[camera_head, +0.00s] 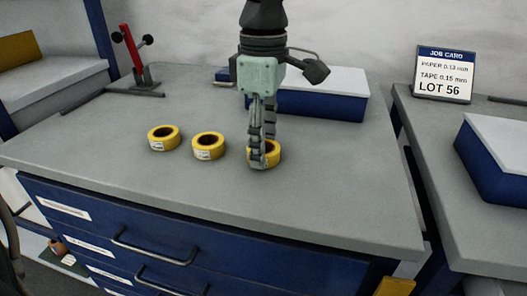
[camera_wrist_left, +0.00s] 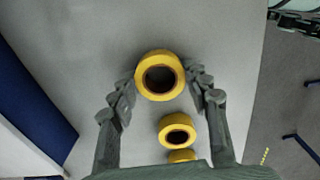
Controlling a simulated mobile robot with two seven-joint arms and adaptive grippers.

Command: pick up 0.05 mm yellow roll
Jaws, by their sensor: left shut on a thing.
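Three yellow rolls stand in a row on the grey bench top: a left roll (camera_head: 163,138), a middle roll (camera_head: 208,146) and a right roll (camera_head: 273,154). The left and middle rolls carry white labels too small to read, so I cannot tell which is 0.05 mm. My left gripper (camera_head: 264,158) points down and is shut on the right roll, with a finger on either side. In the left wrist view this roll (camera_wrist_left: 160,58) sits between the fingertips (camera_wrist_left: 165,85), and the other two lie below it. My right gripper is not in view.
A blue box with a pale lid (camera_head: 315,103) stands behind the gripper. A red-handled tool (camera_head: 131,47) stands at the back left. A job card (camera_head: 444,75) and another blue box (camera_head: 497,165) are on the right bench. The bench front is clear.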

